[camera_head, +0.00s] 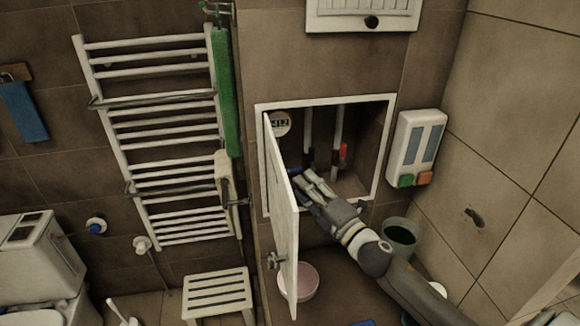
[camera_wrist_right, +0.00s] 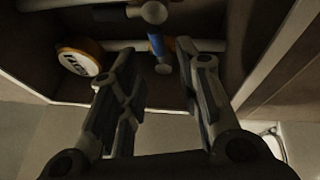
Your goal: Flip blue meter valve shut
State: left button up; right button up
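The blue valve handle (camera_wrist_right: 156,43) shows in the right wrist view, below a round pipe fitting (camera_wrist_right: 154,12) and near the gap between my fingertips. My right gripper (camera_head: 315,182) reaches into the lower cabinet opening. Its fingers are apart with nothing held between them, and it also shows in the right wrist view (camera_wrist_right: 157,62). Contact with the handle cannot be told. My left gripper is out of view.
The cabinet door (camera_head: 283,215) stands open at the left of my right gripper. Pipes with a red handle (camera_head: 343,151) stand inside. The white cabinet frame (camera_head: 384,150) borders the opening. A soap dispenser (camera_head: 416,148) hangs right; a bucket (camera_head: 400,238) stands below.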

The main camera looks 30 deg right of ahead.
aim_at(290, 171)
jog(key=p+x, duration=0.1)
jog(key=x, duration=0.4)
jog(key=shift+w+a+r, duration=0.1)
jog(key=shift+p+x, duration=0.45)
jog(key=shift+x, duration=0.4)
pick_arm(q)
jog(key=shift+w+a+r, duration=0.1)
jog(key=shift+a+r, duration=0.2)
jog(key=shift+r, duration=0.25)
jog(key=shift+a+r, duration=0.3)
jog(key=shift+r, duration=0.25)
pick_arm(e)
grip_shut()
jog(key=shift+f+m+b, duration=0.4)
jog(key=shift+b, duration=0.45)
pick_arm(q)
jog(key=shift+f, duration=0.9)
pick_arm(e)
jog(key=shift+r, duration=0.2)
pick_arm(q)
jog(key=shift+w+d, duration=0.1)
